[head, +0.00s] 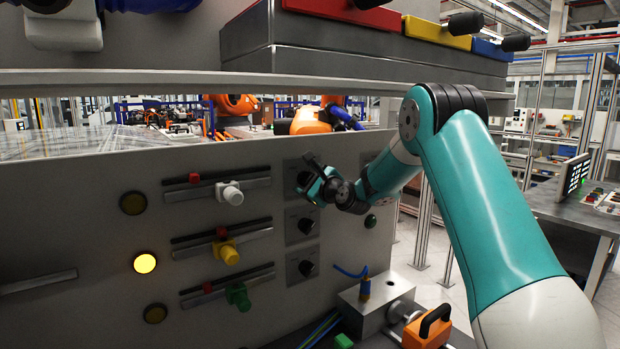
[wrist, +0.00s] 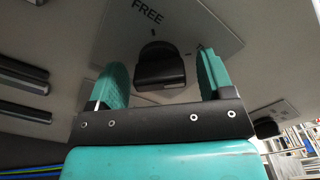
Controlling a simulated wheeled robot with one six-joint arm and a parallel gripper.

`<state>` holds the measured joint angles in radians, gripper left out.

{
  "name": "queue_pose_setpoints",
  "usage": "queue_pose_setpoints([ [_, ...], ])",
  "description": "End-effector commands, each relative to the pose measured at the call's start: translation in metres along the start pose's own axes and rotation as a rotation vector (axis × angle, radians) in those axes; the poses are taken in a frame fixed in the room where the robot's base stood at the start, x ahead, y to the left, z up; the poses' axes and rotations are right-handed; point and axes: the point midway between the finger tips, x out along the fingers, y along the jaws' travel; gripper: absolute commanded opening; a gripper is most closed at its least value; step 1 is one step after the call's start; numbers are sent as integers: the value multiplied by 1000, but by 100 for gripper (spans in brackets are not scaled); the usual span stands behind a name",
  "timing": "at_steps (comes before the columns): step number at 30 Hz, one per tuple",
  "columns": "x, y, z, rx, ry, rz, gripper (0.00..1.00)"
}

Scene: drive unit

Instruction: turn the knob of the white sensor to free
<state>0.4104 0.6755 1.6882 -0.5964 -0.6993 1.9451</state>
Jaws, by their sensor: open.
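The white sensor (head: 230,193) sits on the top rail of the grey panel, at the rail's right part. A grey plate (head: 291,166) is level with it to the right, mostly behind my gripper (head: 313,181). In the wrist view, a black knob (wrist: 160,68) stands on a plate marked FREE (wrist: 147,12). My gripper's teal fingers (wrist: 161,72) are open, one on each side of the knob, with visible gaps on both sides. The knob's pointing direction is unclear, and its other label is hidden.
Below are a yellow sensor (head: 228,252) and a green sensor (head: 238,296) on rails, with black knobs (head: 306,226) and (head: 307,268) on plates to their right. The middle left lamp (head: 145,263) glows yellow. A shelf edge (head: 200,82) runs above the panel.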

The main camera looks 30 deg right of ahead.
Motion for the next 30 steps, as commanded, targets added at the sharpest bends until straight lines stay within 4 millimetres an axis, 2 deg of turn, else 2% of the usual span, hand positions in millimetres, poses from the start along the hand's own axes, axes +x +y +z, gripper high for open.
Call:
queue_pose_setpoints([
  [5, 0, 0, 0, 0, 0, 0, 74],
  [8, 0, 0, 0, 0, 0, 0, 56],
  [12, 0, 0, 0, 0, 0, 0, 25],
  [22, 0, 1, -2, -36, 1, -1, 25],
  [30, 0, 3, -4, -194, 0, -1, 25],
])
